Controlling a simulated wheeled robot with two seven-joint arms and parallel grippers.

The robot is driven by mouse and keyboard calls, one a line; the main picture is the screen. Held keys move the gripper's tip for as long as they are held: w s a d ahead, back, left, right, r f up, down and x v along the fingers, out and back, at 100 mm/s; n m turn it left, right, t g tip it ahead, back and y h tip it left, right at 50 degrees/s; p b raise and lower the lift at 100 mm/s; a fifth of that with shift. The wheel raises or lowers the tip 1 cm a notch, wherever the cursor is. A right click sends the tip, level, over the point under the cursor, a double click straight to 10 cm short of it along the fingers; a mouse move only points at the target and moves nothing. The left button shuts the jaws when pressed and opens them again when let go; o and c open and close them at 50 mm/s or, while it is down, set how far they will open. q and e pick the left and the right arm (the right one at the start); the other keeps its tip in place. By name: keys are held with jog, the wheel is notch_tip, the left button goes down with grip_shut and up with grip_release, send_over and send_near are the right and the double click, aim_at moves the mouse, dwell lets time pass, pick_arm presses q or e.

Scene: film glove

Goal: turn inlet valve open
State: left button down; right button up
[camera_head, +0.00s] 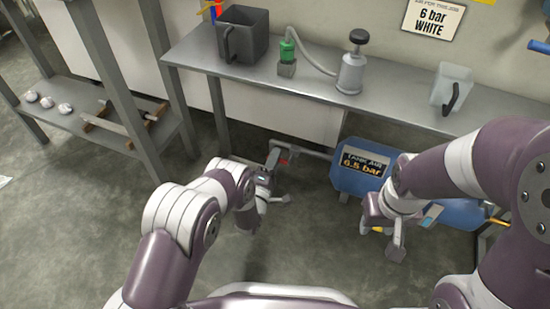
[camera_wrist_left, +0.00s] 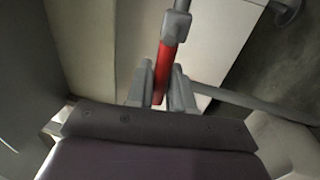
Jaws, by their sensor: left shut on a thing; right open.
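The inlet valve has a red lever handle (camera_wrist_left: 165,72) and a grey body (camera_wrist_left: 176,26), seen in the left wrist view. In the head view only a bit of red (camera_head: 283,161) shows beside my left gripper (camera_head: 276,178), below the bench. My left gripper is shut on the red handle, which lies between its two fingers in the left wrist view (camera_wrist_left: 161,92). The blue tank (camera_head: 352,172) labelled "TANK AIR 6.5 bar" stands to the right, with a grey pipe leading to it. My right gripper (camera_head: 383,240) is open and empty in front of the tank.
A metal bench (camera_head: 300,88) runs above the valve. It carries a dark square jug (camera_head: 246,40), a green-topped fitting (camera_head: 287,56), a grey pump bottle (camera_head: 352,72) and a clear jug (camera_head: 450,85). A shelf rack (camera_head: 85,118) stands at left. The floor (camera_head: 110,215) is clear.

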dwell(0.4)
pick_arm(q)
jog(key=c, duration=1.2)
grip_release()
jog(key=shift+o, duration=0.2)
jog(key=shift+s+a, duration=0.1)
jog(key=shift+s, duration=0.15)
jog(key=p+v, duration=0.5)
jog(key=v, duration=0.7)
jog(key=shift+f+p, duration=0.15)
jog(key=shift+p, duration=0.15)
jog(key=shift+s, duration=0.1)
